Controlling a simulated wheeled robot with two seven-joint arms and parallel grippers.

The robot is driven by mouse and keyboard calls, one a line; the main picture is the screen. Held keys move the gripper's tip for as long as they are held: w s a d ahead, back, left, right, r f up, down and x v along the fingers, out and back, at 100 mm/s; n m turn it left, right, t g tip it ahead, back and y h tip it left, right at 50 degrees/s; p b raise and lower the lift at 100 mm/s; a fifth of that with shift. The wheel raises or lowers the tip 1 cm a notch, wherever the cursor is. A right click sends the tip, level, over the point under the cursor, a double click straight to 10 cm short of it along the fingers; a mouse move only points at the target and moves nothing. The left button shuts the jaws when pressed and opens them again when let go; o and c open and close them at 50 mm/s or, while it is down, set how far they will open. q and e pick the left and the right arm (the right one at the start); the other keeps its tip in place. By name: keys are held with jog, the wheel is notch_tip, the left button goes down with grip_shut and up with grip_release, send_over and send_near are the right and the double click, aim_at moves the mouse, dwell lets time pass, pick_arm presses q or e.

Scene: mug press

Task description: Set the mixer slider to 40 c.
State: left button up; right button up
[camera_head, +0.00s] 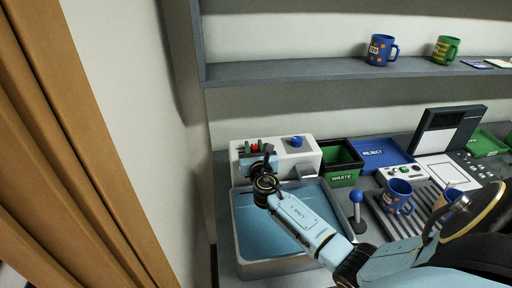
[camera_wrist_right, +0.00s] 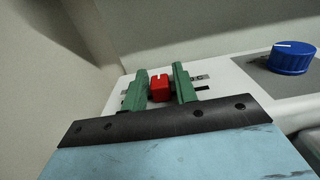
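The mixer (camera_head: 300,158) is a white box at the back of the blue sink, with a blue dial (camera_head: 297,141) on top. In the right wrist view the red slider knob (camera_wrist_right: 159,88) sits over a dark slot in the white top, and the blue dial (camera_wrist_right: 291,58) stands to its right. My right gripper (camera_wrist_right: 160,84) has its green fingers on either side of the knob, with slim gaps apparent; firm contact cannot be told. In the head view my right gripper (camera_head: 254,147) is over the mixer's left end. The scale values cannot be read. My left gripper is not in view.
A sink basin (camera_head: 243,250) lies under my right arm. A green waste bin (camera_head: 343,178), a blue reject tray (camera_head: 372,154), a blue-knobbed lever (camera_head: 357,199) and a blue mug (camera_head: 398,195) stand to the right. A wall is close on the left.

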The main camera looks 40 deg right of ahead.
jog(key=shift+o, duration=1)
jog(key=shift+s+a, duration=0.1)
jog(key=shift+s, duration=0.05)
jog(key=shift+s+a, duration=0.2)
jog(key=shift+s, duration=0.1)
jog(key=v, duration=1.2)
jog(key=shift+s, duration=0.2)
jog(key=shift+a, duration=0.1)
